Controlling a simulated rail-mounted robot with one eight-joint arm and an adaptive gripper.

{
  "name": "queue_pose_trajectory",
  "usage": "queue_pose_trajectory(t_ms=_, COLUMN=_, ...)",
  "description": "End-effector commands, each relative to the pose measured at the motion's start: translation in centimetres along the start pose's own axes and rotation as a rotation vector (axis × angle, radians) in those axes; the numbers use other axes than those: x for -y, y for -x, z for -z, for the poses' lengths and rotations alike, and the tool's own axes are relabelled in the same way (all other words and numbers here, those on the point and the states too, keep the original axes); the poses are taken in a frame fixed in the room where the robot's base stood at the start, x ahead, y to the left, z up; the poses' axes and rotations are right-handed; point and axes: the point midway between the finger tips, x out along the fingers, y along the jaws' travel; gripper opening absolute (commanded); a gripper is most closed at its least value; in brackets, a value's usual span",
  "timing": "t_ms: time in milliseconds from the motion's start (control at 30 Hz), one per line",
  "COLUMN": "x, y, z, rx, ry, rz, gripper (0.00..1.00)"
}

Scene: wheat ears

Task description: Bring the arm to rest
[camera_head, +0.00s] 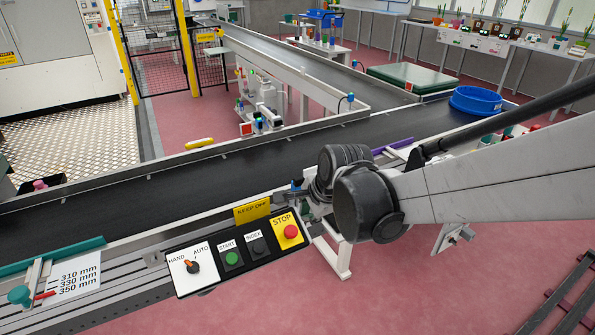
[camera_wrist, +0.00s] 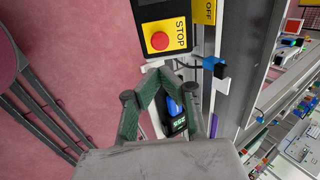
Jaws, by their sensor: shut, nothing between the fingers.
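My arm reaches in from the right in the head view and ends in a dark rounded wrist joint (camera_head: 365,200) beside the control panel (camera_head: 240,250). My gripper (camera_wrist: 165,72) shows in the wrist view with its green fingers drawn together at the tips. It is shut and holds nothing. A blue and black item shows through the gap between the finger links, beyond them. In the head view the gripper is mostly hidden by the wrist joint.
The panel carries a red stop button (camera_head: 290,231), also in the wrist view (camera_wrist: 160,41), close to the gripper. A dark conveyor belt (camera_head: 200,175) runs behind it. A blue round tub (camera_head: 475,100) stands at the right. Pink floor (camera_head: 400,290) lies open in front.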

Motion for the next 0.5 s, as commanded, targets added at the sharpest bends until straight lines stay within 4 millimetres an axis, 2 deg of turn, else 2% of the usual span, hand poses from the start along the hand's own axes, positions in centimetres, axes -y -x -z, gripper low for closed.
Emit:
queue_pose_trajectory(t_ms=333, x=-0.1, y=0.2, z=0.1, rx=-0.001, ry=0.004, rz=0.0, gripper=0.0)
queue_pose_trajectory(t_ms=433, x=-0.3, y=1.2, z=0.4, rx=-0.009, ry=0.035, rz=0.002, gripper=0.0)
queue_pose_trajectory(t_ms=500, x=-0.7, y=2.5, z=0.8, rx=-0.019, ry=0.081, rz=0.004, gripper=0.0)
